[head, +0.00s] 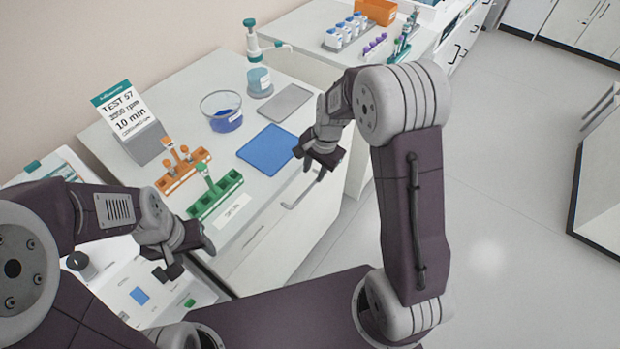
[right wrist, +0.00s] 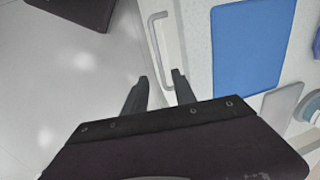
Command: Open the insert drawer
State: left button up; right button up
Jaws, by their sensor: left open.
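A pale drawer front with a grey bar handle (head: 302,193) is on the bench side, below the blue mat; I cannot read a label on it. The handle (right wrist: 156,45) also shows in the right wrist view, with its near end between my right fingertips. My right gripper (head: 318,166) is at the handle's upper end in the head view. In the right wrist view my right gripper (right wrist: 160,75) is open with a gap between its fingers; contact with the handle cannot be told. The drawer looks shut. My left gripper (head: 170,270) is open and empty, over the lower-left equipment.
On the bench top are a blue mat (head: 267,149), a grey mat (head: 286,102), a glass bowl (head: 221,112), orange (head: 184,174) and green (head: 215,196) racks, and a sign (head: 124,112). Open floor (head: 480,180) lies to the right.

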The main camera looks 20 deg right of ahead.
aim_at(308, 188)
jog(key=f, duration=0.5)
jog(key=w+a+f, duration=0.1)
jog(key=f, duration=0.2)
jog(key=shift+b, duration=0.35)
jog(key=shift+a+f, duration=0.15)
jog(key=shift+f, duration=0.2)
grip_shut()
jog(key=shift+w, duration=0.1)
dwell(0.5)
